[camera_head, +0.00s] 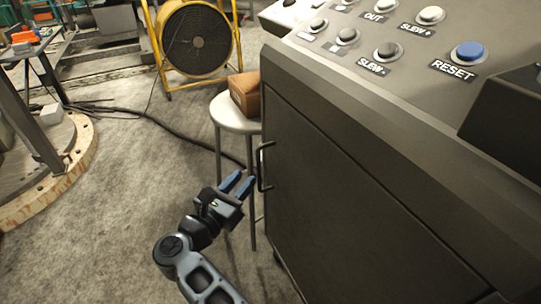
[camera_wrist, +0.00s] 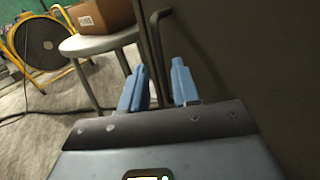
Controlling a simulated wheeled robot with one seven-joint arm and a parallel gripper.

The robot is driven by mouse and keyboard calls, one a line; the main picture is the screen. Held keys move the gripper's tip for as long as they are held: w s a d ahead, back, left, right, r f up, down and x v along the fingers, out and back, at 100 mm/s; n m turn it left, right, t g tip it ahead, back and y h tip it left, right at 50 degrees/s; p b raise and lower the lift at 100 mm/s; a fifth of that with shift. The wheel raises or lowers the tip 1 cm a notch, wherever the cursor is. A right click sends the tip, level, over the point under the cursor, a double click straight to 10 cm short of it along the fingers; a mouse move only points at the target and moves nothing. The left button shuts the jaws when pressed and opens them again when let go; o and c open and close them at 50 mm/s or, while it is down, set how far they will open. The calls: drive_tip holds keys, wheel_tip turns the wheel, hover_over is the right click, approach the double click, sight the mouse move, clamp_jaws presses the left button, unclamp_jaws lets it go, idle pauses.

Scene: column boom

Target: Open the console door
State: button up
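The console door (camera_head: 330,190) is the dark panel on the front of the console and looks shut. Its handle (camera_head: 263,166) is a dark upright bar near the door's left edge. My gripper (camera_head: 240,183) is just left of the handle in the head view, with its blue fingers pointing toward it. In the wrist view my gripper (camera_wrist: 160,88) has a gap between its two blue fingers and holds nothing. The handle (camera_wrist: 157,45) shows beyond the fingers there, partly hidden by them; I cannot tell whether they touch it.
A round stool (camera_head: 228,113) with a brown box (camera_head: 245,92) on it stands just left of the console. A yellow fan (camera_head: 196,38) is behind it. A dark cable (camera_head: 165,122) lies on the floor. The console top (camera_head: 400,75) carries several buttons. Open floor lies to the left.

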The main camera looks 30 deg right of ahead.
sight(258, 164)
drive_tip(key=shift+b+x, duration=0.5)
drive_tip(key=shift+x, duration=3.75)
drive_tip(key=shift+f, duration=0.15)
drive_tip(key=shift+c, duration=0.4)
clamp_jaws()
